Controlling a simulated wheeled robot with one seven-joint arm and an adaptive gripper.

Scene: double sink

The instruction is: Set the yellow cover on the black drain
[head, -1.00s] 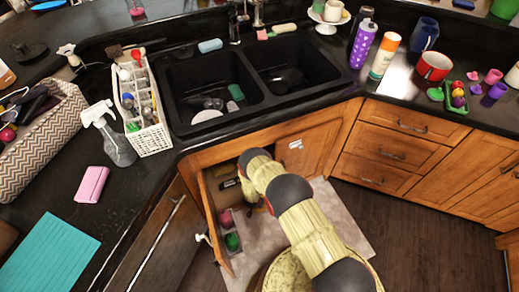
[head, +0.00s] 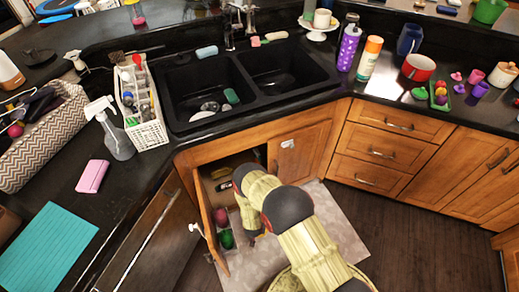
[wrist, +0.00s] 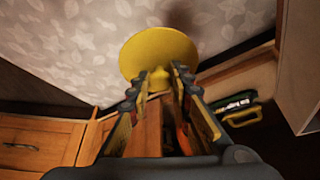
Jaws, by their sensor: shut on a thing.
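The yellow cover (wrist: 158,50) is a round disc with a small knob. In the wrist view my gripper (wrist: 162,82) is shut on the knob, with the disc just beyond the fingertips. Behind it is a pale, leaf-patterned mat. In the head view my arm reaches down by the open cabinet under the sink, and it hides the fingertips and the cover. The black double sink has a left basin (head: 178,88) and a right basin (head: 290,65). I cannot clearly make out the black drain against the dark basins.
The cabinet door (head: 207,215) stands open beside my arm. A white caddy (head: 142,105) stands left of the sink; a purple bottle (head: 348,48) and an orange-and-white bottle (head: 369,58) stand right.

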